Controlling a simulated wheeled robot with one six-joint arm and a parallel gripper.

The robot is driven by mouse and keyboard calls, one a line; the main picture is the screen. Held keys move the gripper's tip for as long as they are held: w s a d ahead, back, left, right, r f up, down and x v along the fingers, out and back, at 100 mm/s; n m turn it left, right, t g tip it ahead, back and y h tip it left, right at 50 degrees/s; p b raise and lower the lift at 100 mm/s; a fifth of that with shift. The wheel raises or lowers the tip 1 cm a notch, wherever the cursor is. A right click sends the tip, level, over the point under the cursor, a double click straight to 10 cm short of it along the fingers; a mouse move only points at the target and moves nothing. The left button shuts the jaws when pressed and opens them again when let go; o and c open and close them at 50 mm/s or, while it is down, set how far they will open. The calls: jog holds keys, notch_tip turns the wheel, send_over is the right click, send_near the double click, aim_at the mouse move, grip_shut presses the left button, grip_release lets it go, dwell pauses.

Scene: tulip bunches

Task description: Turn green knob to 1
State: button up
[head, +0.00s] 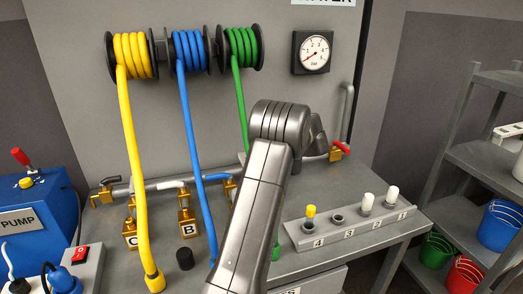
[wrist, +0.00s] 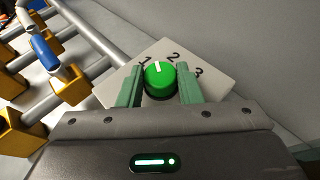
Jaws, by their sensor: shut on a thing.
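The green knob (wrist: 160,79) sits on a pale plate (wrist: 215,84) marked 1, 2 and 3 in the wrist view. Its white pointer line points up and slightly left, between the 1 and the 2. My gripper (wrist: 159,82) has one green finger on each side of the knob and is shut on it. In the head view my arm hides the knob and the gripper.
Pipes with brass fittings and a blue-handled valve (wrist: 45,54) lie left of the plate in the wrist view. Yellow (head: 136,190), blue (head: 195,165) and green (head: 240,110) hoses hang from reels. A peg rack (head: 345,240) stands right of my arm.

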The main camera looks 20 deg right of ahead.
dwell(0.4)
jog(key=o, duration=1)
jog(key=v, duration=1.3)
jog(key=shift+s+d+r, duration=0.15)
jog(key=shift+d+r, duration=0.05)
jog(key=shift+d, duration=0.1)
